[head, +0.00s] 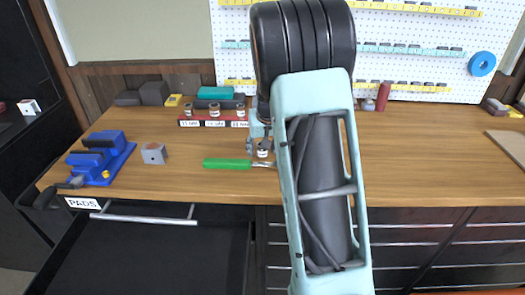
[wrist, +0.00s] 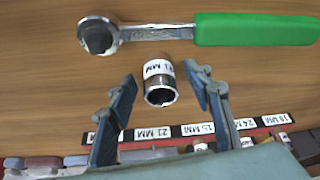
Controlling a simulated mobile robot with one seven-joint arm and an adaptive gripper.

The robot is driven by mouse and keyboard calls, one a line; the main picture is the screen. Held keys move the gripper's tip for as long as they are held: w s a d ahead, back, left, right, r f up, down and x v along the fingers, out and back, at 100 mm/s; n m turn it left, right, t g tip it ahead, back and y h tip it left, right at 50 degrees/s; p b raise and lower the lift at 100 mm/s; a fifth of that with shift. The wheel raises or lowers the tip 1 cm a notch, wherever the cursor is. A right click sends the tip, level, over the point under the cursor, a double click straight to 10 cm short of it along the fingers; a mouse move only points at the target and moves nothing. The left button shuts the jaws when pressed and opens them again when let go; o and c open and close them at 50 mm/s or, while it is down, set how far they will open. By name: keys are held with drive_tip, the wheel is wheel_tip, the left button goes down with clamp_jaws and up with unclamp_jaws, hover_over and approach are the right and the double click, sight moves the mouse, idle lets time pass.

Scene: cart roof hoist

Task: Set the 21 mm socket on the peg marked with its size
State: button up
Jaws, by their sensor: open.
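The 21 mm socket (wrist: 160,84), a short metal cylinder with a white size label, rests on the wooden bench. It also shows in the head view (head: 263,153), below my gripper. My gripper (wrist: 160,74) is open, with one finger on each side of the socket and gaps visible at both sides. The red peg rail (head: 213,124) lies behind and to the left in the head view, carrying several sockets. In the wrist view its labels include a 21 MM label (wrist: 153,133); the peg at that label is hidden or too small to make out.
A green-handled ratchet (head: 228,163) lies close to the socket. A blue vise (head: 100,157) and a grey block (head: 154,153) are to the left. An open drawer (head: 150,255) juts out below the bench. The bench right of my arm is mostly clear.

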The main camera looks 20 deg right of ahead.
clamp_jaws()
